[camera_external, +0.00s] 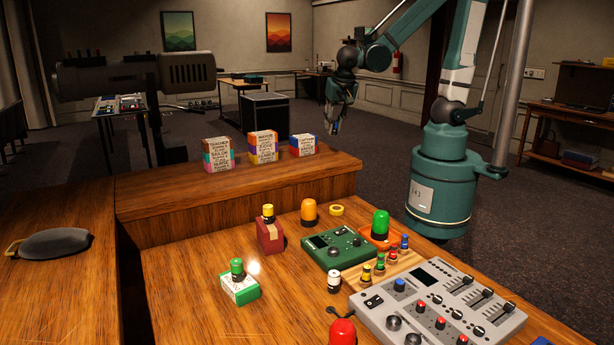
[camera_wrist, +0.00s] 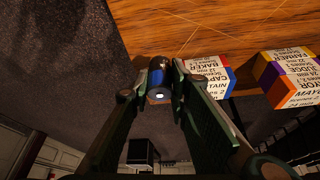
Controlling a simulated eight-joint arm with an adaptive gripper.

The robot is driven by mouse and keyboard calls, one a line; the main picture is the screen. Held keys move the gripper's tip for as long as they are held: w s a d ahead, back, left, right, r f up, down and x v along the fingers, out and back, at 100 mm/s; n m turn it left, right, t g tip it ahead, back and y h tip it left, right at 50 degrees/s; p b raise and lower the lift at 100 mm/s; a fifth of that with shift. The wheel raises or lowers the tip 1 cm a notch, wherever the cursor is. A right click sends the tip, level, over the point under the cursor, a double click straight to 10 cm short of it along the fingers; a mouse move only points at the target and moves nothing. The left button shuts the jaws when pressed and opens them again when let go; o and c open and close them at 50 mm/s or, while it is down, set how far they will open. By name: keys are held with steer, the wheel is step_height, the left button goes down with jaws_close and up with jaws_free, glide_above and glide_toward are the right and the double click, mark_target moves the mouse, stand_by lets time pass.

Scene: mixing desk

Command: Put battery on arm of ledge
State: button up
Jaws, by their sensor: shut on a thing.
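My gripper (camera_external: 335,127) is raised near the far right end of the wooden ledge (camera_external: 235,190). In the wrist view its fingers (camera_wrist: 162,78) are shut on a dark blue cylindrical battery (camera_wrist: 158,88) with a bright spot on its end. The battery is too small to make out clearly in the external view. In the wrist view the battery shows beside the ledge's wood (camera_wrist: 190,35), close to the nearest word-covered box (camera_wrist: 206,78). I cannot tell its exact height above the ledge.
Three stacked-colour word boxes stand on the ledge: left (camera_external: 218,153), middle (camera_external: 263,147) and right (camera_external: 303,145). The lower desk holds a grey mixer (camera_external: 440,305), a green device (camera_external: 337,248) and several coloured lamps. The ledge's front part is clear.

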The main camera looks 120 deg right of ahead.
steer(key=shift+f+b, duration=0.3)
steer(key=shift+f, duration=2.6)
steer(key=shift+f+b, duration=0.3)
steer(key=shift+f, duration=1.55)
steer(key=shift+f, duration=0.2)
steer(key=o, duration=1)
steer(key=shift+c, duration=0.2)
steer(key=shift+r, duration=0.3)
steer(key=p+v, duration=0.1)
steer(key=v, duration=1)
steer(key=shift+a+r, duration=0.2)
steer(key=shift+r, duration=0.15)
steer(key=shift+w, duration=0.1)
